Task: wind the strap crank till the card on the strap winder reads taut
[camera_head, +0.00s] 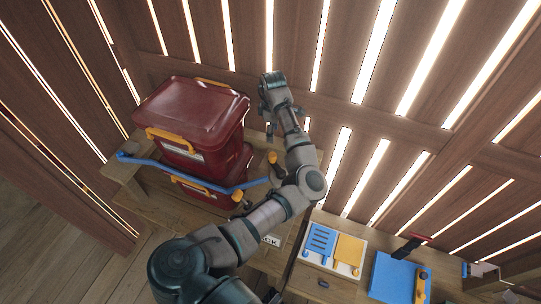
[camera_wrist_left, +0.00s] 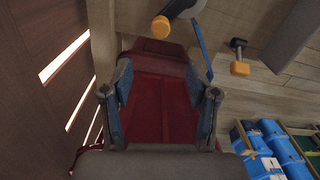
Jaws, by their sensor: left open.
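Two dark red lidded bins are stacked on a wooden bench, the upper bin (camera_head: 195,108) on the lower bin (camera_head: 205,189). A blue strap (camera_head: 205,183) runs across their front; it also shows in the wrist view (camera_wrist_left: 202,50). An orange crank knob (camera_head: 272,157) is beside my forearm; an orange knob also shows in the wrist view (camera_wrist_left: 160,27) on a dark arm. A white card (camera_head: 271,240) shows the letters "CK"; my arm hides the rest. My left gripper (camera_head: 270,82) is open and empty behind the bins, apart from the knob. My right gripper is out of view.
A white tray (camera_head: 316,262) with blue and yellow pieces and a blue folder-like thing (camera_head: 392,277) lie on the bench at the right. A slatted wooden wall (camera_head: 350,60) stands close behind the bins and my gripper.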

